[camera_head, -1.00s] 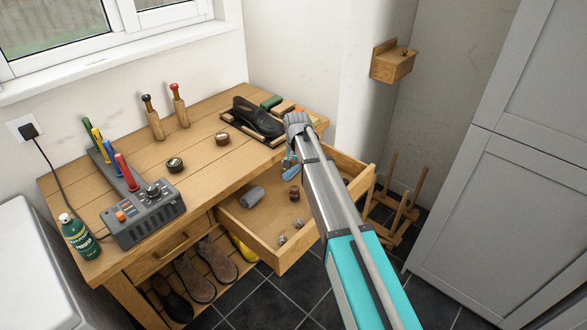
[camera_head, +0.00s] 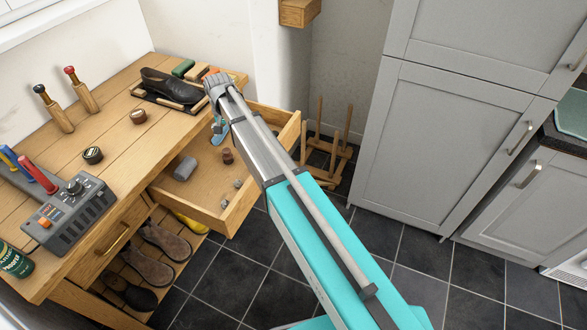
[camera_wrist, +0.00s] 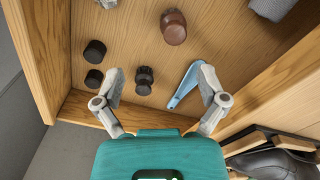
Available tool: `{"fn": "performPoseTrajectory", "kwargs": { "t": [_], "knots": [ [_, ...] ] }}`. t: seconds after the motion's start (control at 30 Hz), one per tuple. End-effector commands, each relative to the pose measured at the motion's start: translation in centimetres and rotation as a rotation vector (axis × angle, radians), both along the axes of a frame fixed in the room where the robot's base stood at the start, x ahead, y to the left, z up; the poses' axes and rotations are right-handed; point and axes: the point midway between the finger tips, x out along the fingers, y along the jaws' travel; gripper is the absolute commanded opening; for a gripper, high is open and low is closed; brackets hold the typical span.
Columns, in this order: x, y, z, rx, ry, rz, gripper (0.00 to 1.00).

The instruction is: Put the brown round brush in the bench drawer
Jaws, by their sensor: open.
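The bench drawer (camera_head: 188,208) is pulled open at the right of the bench. A brown rounded piece (camera_head: 228,157), which looks like the brown round brush, stands on the drawer floor. It also shows at the top of the wrist view (camera_wrist: 173,27), clear of my fingers. My gripper (camera_wrist: 160,80) is open over the drawer, with nothing held between its fingers. A small dark knobbed piece (camera_wrist: 144,80) lies below, between the fingertips in the picture. In the head view my arm hides most of the gripper.
The drawer also holds a grey roll (camera_head: 185,168), a light-blue shoehorn-like piece (camera_wrist: 184,85) and small dark pieces (camera_wrist: 95,52). A black shoe (camera_head: 172,86) lies on a tray beside the drawer. Open floor lies right.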

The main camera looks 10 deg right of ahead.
Motion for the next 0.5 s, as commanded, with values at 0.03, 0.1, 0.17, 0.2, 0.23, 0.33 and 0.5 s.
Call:
{"fn": "performPoseTrajectory", "kwargs": {
  "t": [0.03, 0.1, 0.17, 0.2, 0.23, 0.33, 0.5],
  "knots": [
    [-1.3, -1.2, 0.0, -0.001, 0.000, 0.003, 0.92],
    [-2.7, -2.9, 0.0, -0.002, 0.000, 0.012, 0.92],
    [-4.3, -4.4, 0.0, -0.003, 0.000, 0.023, 0.92],
    [-5.4, -5.6, 0.0, -0.004, 0.000, 0.032, 0.92],
    [-6.3, -6.5, 0.0, -0.004, 0.000, 0.037, 0.92],
    [-9.5, -9.5, 0.0, -0.006, 0.000, 0.061, 0.92],
    [-15.1, -14.1, 0.0, -0.010, 0.000, 0.101, 0.92]
  ]
}}
